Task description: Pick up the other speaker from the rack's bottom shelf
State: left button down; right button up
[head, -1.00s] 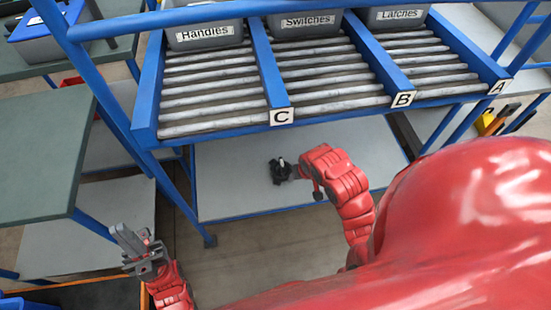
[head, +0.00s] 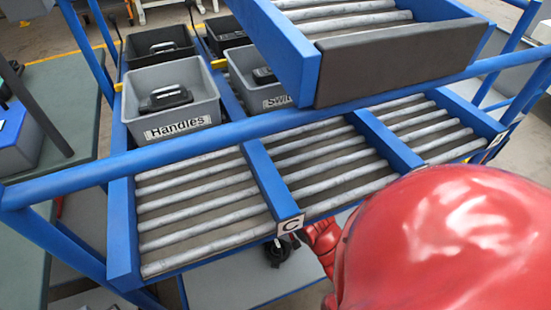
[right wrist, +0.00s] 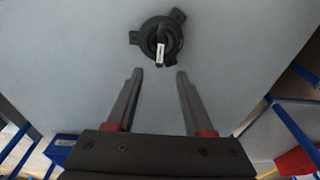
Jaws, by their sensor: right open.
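The speaker, a black round part with tabs and a small white label, lies on the rack's grey bottom shelf. It shows at the top middle of the right wrist view (right wrist: 176,41) and low in the head view (head: 277,252), below the lane marked C. My right gripper (right wrist: 159,76) is open and empty, its two fingers pointing at the speaker, which lies just beyond the fingertips. In the head view, my red right arm reaches under the rack beside the speaker, with its fingers not clear. My left gripper is out of view.
The blue rack's roller lanes (head: 205,205) overhang the bottom shelf (head: 225,285). A grey Handles bin (head: 172,120) and other bins stand on the rollers. Blue legs show at the sides of the wrist view. The shelf around the speaker looks clear.

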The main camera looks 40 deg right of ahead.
jog(key=f, duration=0.3)
jog(key=shift+w+f, duration=0.2)
notch_tip(320, 180, down, 5)
jog(key=shift+r+b, duration=0.2)
jog(key=shift+b, duration=0.75)
jog(key=shift+d+f, duration=0.1)
jog(key=shift+f, duration=0.2)
grip_shut()
jog(key=shift+r, duration=0.1)
